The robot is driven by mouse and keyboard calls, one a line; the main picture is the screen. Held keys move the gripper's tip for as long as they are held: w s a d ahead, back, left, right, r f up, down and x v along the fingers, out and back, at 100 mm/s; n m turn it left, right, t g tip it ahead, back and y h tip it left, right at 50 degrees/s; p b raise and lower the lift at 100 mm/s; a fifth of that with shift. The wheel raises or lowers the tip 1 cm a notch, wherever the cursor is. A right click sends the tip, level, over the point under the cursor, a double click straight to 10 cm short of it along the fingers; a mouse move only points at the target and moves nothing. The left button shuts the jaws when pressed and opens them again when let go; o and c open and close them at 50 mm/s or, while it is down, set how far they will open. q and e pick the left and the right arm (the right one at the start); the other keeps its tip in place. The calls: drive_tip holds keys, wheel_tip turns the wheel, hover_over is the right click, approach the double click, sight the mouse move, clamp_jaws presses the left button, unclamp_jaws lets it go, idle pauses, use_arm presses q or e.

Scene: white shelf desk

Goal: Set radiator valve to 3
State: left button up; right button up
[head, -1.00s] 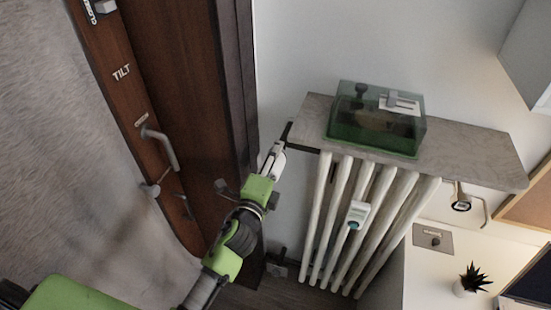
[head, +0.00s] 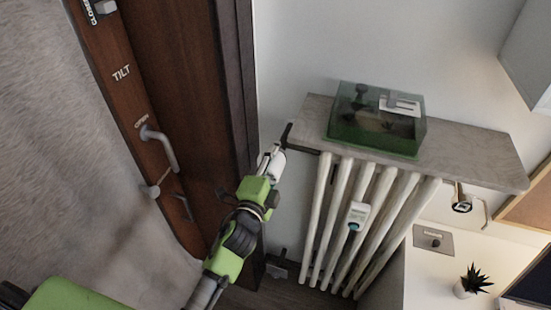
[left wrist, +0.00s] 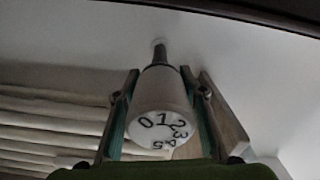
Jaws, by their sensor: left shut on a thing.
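The white radiator valve knob (left wrist: 160,100) sits between the two fingers of my left gripper (left wrist: 163,92) in the left wrist view. Its round face carries the digits 0 to 5. The 1 is at the top, the 0 at upper left, the 2 at upper right and the 3 at the right. No pointer mark is clear to me. In the head view my left gripper (head: 271,161) is shut on the knob (head: 278,161), at the upper left end of the white radiator (head: 346,200). My right gripper is not in view.
A stone shelf (head: 470,158) above the radiator bears a green glass box (head: 375,118). A dark wooden door frame (head: 236,90) stands close to the left of my gripper. A meter (head: 357,213) is on the radiator front. A white desk (head: 425,275) is at lower right.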

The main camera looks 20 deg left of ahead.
use_arm(q)
drive_tip(key=o, duration=1.1)
drive_tip(key=shift+o, duration=0.2)
drive_tip(key=shift+s, duration=0.1)
drive_tip(key=s, duration=1.1)
drive_tip(key=shift+s+a, duration=0.2)
drive_tip(key=shift+s, duration=0.2)
drive_tip(key=s+d+f+n+g+b, duration=0.1)
drive_tip(key=s+f+n+g, duration=0.3)
drive_tip(key=f, duration=1.5)
drive_tip(key=s+f+n+g+b, duration=0.15)
drive_tip(key=s+f+g, duration=0.35)
drive_tip(key=f, duration=1.3)
drive_tip(key=s+a+f+n+g, duration=0.2)
drive_tip(key=s+f, duration=0.5)
drive_tip(key=s, duration=0.3)
drive_tip(key=s+a+f+n+g, duration=0.2)
drive_tip(key=s+f+n+g, duration=0.1)
drive_tip(key=s+f, duration=0.5)
drive_tip(key=s+a+f+n+g, duration=0.3)
drive_tip(key=s+f, duration=0.4)
drive_tip(key=s, duration=0.7)
drive_tip(key=shift+f+y+b, duration=0.3)
drive_tip(key=shift+f+b, duration=0.05)
drive_tip(key=shift+b, duration=0.05)
